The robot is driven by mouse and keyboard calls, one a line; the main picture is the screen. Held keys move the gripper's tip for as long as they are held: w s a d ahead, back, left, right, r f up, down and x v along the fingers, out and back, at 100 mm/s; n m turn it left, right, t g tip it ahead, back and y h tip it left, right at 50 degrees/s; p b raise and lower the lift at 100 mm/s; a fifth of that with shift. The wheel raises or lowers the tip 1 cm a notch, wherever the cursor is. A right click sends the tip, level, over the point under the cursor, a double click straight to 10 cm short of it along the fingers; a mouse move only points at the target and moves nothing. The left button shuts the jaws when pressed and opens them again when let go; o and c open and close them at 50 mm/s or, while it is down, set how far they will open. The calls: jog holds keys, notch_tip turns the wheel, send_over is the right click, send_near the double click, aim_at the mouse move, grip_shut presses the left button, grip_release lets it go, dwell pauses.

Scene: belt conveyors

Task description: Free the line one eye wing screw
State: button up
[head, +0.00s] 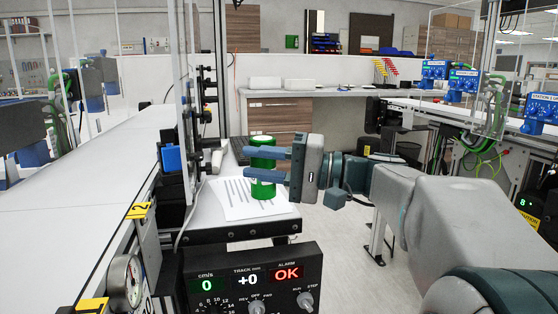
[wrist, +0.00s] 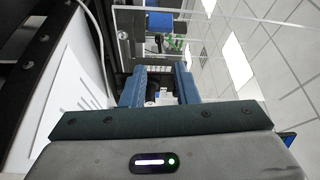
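My gripper (head: 244,162) points left, with two blue fingers apart and nothing seen held between them. In the wrist view the fingers (wrist: 160,69) are also apart, with dark parts and a pale ribbed piece showing in the gap. A blue sensor box (head: 171,158), probably the line one eye, sits on the rail post left of the fingers. A blue box also shows at the top of the wrist view (wrist: 165,18). A pale knob-like part (head: 216,160) lies between that box and the fingertips, apart from them. I cannot tell for certain which part is the wing screw.
A green can (head: 263,188) stands on a paper sheet (head: 238,208) on the small table, overlapped by the fingers. A control panel (head: 250,282) shows 0 speed and OK. A white belt (head: 70,190) runs along the left, with clear upright panels beside it.

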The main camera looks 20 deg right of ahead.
jog(key=v, duration=0.5)
jog(key=shift+s+p, duration=0.1)
jog(key=shift+p, duration=0.2)
jog(key=shift+r, duration=0.1)
jog(key=s+a+f+g+h+p, duration=0.3)
jog(key=s+a+g+h+p, duration=0.4)
jog(key=p, duration=1)
jog(key=s+d+r+n+t+h+p, duration=0.2)
jog(key=s+d+h+p, duration=0.4)
jog(key=h+p, duration=0.4)
jog(key=d+r+p, duration=0.1)
jog(key=p, duration=0.2)
jog(key=shift+n, duration=0.4)
